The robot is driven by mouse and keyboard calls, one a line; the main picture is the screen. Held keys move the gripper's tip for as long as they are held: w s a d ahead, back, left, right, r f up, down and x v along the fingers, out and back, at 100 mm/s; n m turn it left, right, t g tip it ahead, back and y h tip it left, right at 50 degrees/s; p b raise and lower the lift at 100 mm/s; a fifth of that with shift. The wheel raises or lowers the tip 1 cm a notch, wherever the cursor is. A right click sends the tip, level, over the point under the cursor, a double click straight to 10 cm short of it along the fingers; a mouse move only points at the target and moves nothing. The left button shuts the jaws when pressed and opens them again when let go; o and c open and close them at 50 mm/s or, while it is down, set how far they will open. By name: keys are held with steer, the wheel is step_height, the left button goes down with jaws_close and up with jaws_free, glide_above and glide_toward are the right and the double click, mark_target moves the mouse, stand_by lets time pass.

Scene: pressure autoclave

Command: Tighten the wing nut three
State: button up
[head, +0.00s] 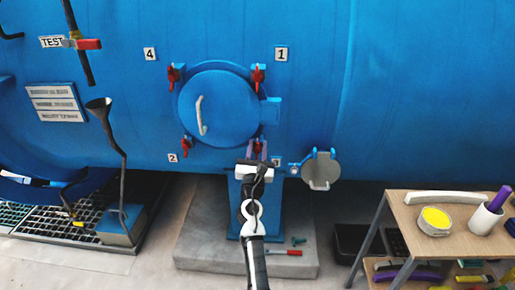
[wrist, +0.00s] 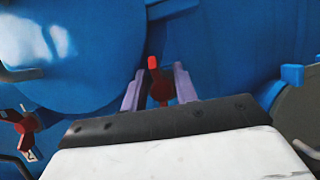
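The round blue hatch (head: 218,104) is closed on the blue vessel, with a red wing nut at each corner. The lower-right wing nut (head: 258,146), beside the partly hidden label (head: 276,160), is wing nut three by its place among labels 1, 2 and 4. My gripper (head: 257,150) is at this nut from below. In the wrist view, the red nut (wrist: 157,82) stands between the two purple fingers of my gripper (wrist: 159,84). The fingers are apart, one on each side, with narrow gaps visible beside the nut. Its lower part is hidden.
A grey round cover on a blue bracket (head: 321,171) is close to the right of my gripper. A wooden table (head: 458,222) with a yellow-topped tub stands at the right. A black funnel (head: 99,105) on a pipe stands at the left.

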jaws_close()
